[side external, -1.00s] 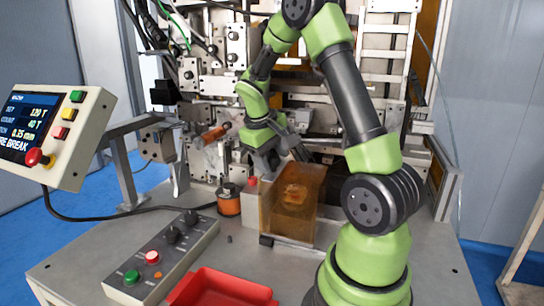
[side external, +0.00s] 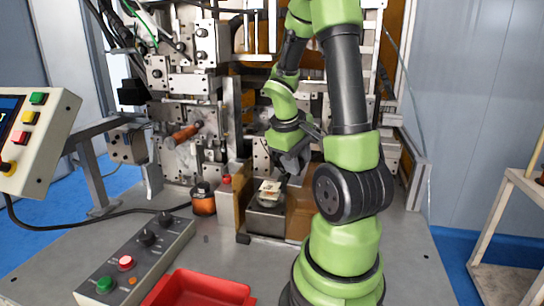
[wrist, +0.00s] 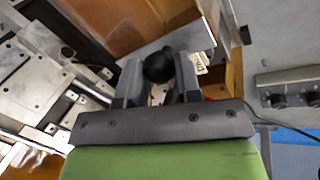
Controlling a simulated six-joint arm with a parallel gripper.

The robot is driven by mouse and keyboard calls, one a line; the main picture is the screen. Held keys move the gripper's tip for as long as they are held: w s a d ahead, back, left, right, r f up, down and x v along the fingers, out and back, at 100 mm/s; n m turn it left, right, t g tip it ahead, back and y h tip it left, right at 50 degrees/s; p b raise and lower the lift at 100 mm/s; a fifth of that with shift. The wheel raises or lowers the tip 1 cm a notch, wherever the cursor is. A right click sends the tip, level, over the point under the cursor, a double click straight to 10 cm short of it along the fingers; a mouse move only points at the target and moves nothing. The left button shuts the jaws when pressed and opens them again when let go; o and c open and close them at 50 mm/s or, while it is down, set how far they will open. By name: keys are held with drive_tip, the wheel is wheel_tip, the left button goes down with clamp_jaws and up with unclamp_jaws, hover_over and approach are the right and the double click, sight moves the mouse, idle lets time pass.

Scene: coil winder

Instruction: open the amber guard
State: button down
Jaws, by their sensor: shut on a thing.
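The amber guard (side external: 301,210) is a see-through orange-brown panel at the middle of the bench. Its front is off the fixture, and a labelled part (side external: 269,189) on a grey block shows uncovered. The guard also shows in the wrist view (wrist: 128,22), above my gripper. My gripper (wrist: 160,80) is shut on a round black knob (wrist: 158,65), seen between its two fingers. In the side view my gripper (side external: 290,165) is just right of and above the part. The knob's attachment to the guard is hard to make out.
A red tray (side external: 200,290) and a grey button box (side external: 135,262) stand on the bench in front. A copper spool (side external: 203,201) is left of the guard. A control panel (side external: 45,135) is at the far left. The bench right of my base is clear.

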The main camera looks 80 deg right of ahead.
drive_tip(key=shift+s, duration=0.2)
drive_tip(key=c, duration=0.8)
unclamp_jaws()
drive_tip(key=v, duration=1)
drive_tip(key=w+a+r+t+y, duration=0.1)
drive_tip(key=a+t, duration=0.2)
drive_tip(key=a, duration=0.4)
drive_tip(key=a+r+n+t+y, duration=0.1)
drive_tip(key=a+t+y, duration=0.1)
drive_tip(key=a, duration=0.5)
drive_tip(key=w+a+r+t+y, duration=0.1)
drive_tip(key=a+t+y, duration=0.1)
drive_tip(key=a+t, duration=0.2)
drive_tip(key=a, duration=0.3)
drive_tip(key=shift+w, duration=0.35)
